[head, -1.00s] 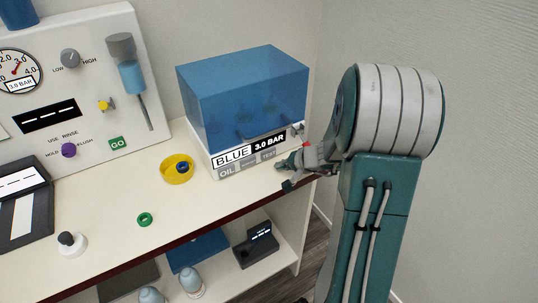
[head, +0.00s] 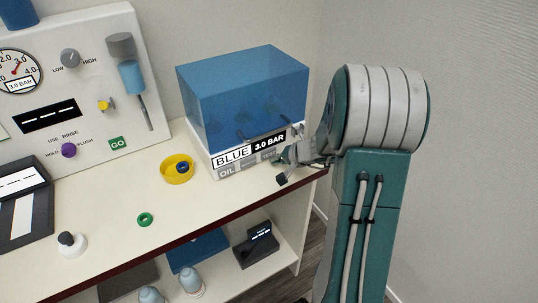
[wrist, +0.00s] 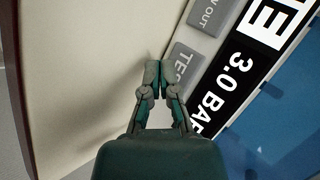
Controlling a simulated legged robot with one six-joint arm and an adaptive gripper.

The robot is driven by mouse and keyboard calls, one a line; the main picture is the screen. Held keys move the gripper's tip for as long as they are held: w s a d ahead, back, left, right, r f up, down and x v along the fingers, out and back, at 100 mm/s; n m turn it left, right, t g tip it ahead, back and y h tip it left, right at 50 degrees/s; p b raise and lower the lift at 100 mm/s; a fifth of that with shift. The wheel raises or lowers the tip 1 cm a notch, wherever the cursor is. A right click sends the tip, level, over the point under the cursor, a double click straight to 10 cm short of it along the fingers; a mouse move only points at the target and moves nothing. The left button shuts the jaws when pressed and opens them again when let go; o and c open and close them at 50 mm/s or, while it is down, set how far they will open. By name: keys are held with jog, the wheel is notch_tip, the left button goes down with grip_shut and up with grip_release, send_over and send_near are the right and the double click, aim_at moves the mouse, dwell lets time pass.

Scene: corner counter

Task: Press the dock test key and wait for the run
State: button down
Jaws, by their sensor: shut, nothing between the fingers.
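The dock is a white base with a translucent blue cover (head: 245,95), its front strip reading BLUE (head: 231,158) and 3.0 BAR (head: 269,143). Below the strip is a row of grey keys. The TEST key (wrist: 183,62) is partly hidden by my fingers in the wrist view. My gripper (head: 277,160) is shut and empty, its fingertips at the TEST key's edge. They also show in the wrist view (wrist: 158,72). I cannot tell whether they touch or press the key. The OIL key (head: 228,172) is at the left end of the row.
Left of the dock, a yellow ring dish (head: 166,177) holds a small blue ring. A green ring (head: 145,219) and a white-based knob (head: 71,244) lie on the counter (head: 110,205). A control panel (head: 90,140) stands behind. A black display box (head: 256,247) sits on the lower shelf.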

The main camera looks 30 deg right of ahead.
dwell(0.8)
jog(key=shift+w+r, duration=0.1)
jog(key=shift+w, duration=0.25)
jog(key=shift+w, duration=0.4)
dwell(0.6)
jog(key=shift+s, duration=0.85)
jog(key=shift+s, duration=2.5)
jog(key=shift+d, duration=0.1)
